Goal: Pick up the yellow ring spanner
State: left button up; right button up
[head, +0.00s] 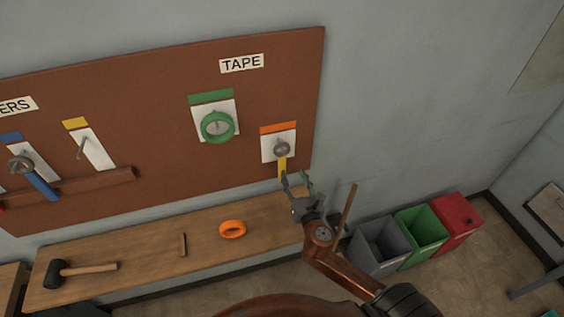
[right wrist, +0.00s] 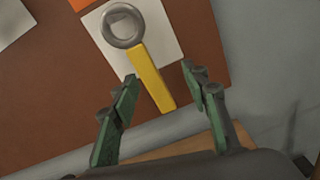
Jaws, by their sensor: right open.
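The yellow ring spanner (head: 283,164) hangs by its grey ring on a peg, over a white card with an orange strip at the right end of the brown board. In the right wrist view its yellow handle (right wrist: 152,78) points down toward the space between the fingers. My right gripper (head: 295,182) is open at the handle's lower end. In the right wrist view its green fingertips (right wrist: 160,75) stand to either side of the handle, with gaps visible. The fingers appear empty. My left gripper is not in view.
A wooden bench (head: 150,262) below the board holds an orange tape roll (head: 232,229) and a mallet (head: 70,271). A green tape roll (head: 217,127) and a blue-handled spanner (head: 38,182) hang on the board (head: 160,110). Grey, green and red bins (head: 456,221) stand at right.

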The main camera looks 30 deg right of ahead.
aim_at(283, 159)
jog(key=w+r+n, duration=0.1)
jog(key=w, duration=0.1)
jog(key=w+p, duration=0.1)
jog(key=w, duration=0.2)
jog(key=w+r+n, duration=0.1)
jog(key=w, duration=0.2)
jog(key=shift+a+r+n+t+p, duration=0.1)
jog(key=shift+r+n+t+p, duration=0.2)
jog(key=shift+w, duration=0.25)
jog(key=shift+s, duration=0.1)
jog(key=shift+c, duration=0.3)
grip_shut()
